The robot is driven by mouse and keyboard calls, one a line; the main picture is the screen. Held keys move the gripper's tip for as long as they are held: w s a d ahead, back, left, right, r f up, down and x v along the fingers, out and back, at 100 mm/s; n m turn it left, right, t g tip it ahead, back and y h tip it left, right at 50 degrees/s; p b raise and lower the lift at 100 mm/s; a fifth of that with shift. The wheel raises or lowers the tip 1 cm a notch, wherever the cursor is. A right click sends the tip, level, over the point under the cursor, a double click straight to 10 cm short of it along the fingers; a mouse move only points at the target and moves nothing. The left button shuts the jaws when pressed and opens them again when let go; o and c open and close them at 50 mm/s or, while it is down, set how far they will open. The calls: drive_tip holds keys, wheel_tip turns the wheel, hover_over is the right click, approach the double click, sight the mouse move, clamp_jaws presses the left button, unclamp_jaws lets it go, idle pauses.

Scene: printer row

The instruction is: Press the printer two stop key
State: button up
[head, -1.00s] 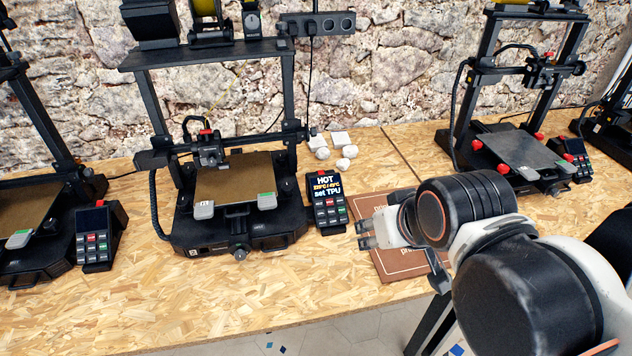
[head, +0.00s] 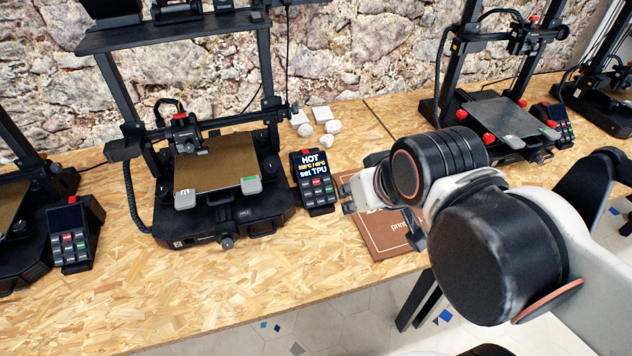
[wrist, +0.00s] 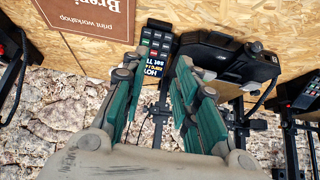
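The middle printer (head: 225,205) has a small front label that looks like a 2. To its right stands its control panel (head: 303,188), with a lit screen reading HOT and set TPU and rows of small keys. One key is red (head: 317,182); its lettering is too small to read. The panel also shows in the wrist view (wrist: 154,50), upside down, beyond the gap between my fingers. My gripper (head: 348,200) is just right of the panel in the head view, empty, with its fingers apart in the wrist view (wrist: 156,75). It appears clear of the keys.
A brown print workshop mat (head: 385,238) lies under my gripper. Another panel (head: 70,237) stands by the left printer, and another printer (head: 500,115) stands at right. White lumps (head: 325,126) lie behind the panel. The front bench strip (head: 250,290) is clear.

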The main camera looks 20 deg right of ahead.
clamp_jaws()
idle(1.0)
